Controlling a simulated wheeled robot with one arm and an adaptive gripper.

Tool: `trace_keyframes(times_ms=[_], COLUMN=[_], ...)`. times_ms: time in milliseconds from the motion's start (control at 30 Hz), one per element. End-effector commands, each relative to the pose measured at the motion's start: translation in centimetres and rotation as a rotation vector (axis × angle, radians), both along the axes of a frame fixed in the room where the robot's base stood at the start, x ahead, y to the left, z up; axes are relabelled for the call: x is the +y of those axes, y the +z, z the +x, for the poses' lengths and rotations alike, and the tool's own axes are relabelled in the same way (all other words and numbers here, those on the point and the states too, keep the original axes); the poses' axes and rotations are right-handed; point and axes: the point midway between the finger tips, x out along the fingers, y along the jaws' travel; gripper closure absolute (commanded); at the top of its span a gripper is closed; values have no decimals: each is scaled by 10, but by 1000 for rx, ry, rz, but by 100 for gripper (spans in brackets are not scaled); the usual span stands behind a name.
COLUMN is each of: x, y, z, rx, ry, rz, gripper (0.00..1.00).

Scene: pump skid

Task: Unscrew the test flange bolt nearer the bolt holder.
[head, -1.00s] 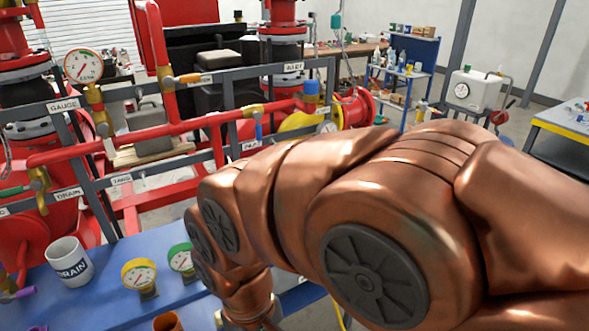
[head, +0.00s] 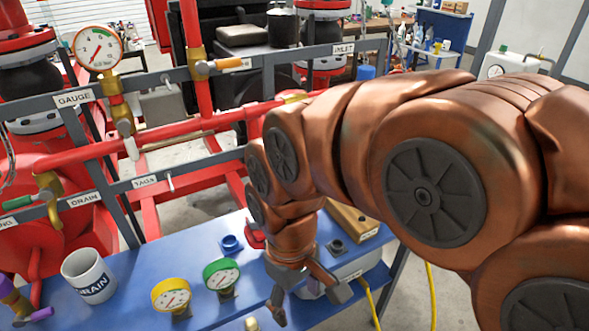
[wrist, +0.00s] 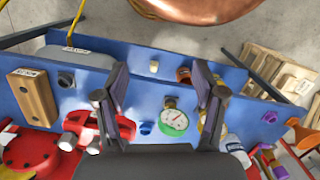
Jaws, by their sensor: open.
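My gripper (head: 305,294) is open and empty above the front of the blue bench. Its two fingers (wrist: 160,85) show spread apart in the wrist view. A red flange-like part (wrist: 124,127) with pale bolt-like heads (wrist: 74,119) stands on the bench, left of the fingers in the wrist view. In the head view, my arm hides most of this red part (head: 252,234). I cannot tell for sure which piece is the bolt holder; a dark socket-like fitting (wrist: 66,79) stands near a labelled wooden block (wrist: 33,97). The fitting also shows in the head view (head: 336,247).
A green gauge (head: 221,273), a yellow gauge (head: 171,296), a blue ring (head: 231,244) and a white DRAIN mug (head: 88,276) stand on the bench. A grey box (head: 345,281) is beside my gripper. The red pipe skid (head: 150,140) stands behind.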

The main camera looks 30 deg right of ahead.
Motion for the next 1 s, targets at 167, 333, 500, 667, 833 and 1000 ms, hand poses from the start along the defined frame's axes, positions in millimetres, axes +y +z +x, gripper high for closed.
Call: trace_keyframes(times_ms=[167, 333, 500, 667, 833, 1000], x=[-14, -37, -72, -116, -164, -197], y=[8, 15, 14, 7, -4, -12], z=[60, 119, 175, 219, 252, 268], rx=[-25, -65, -95, -114, -122, -120], ry=[286, 560, 812, 1026, 1207, 1314], rz=[45, 79, 100, 106, 103, 98], gripper=[25, 25, 25, 25, 25, 25])
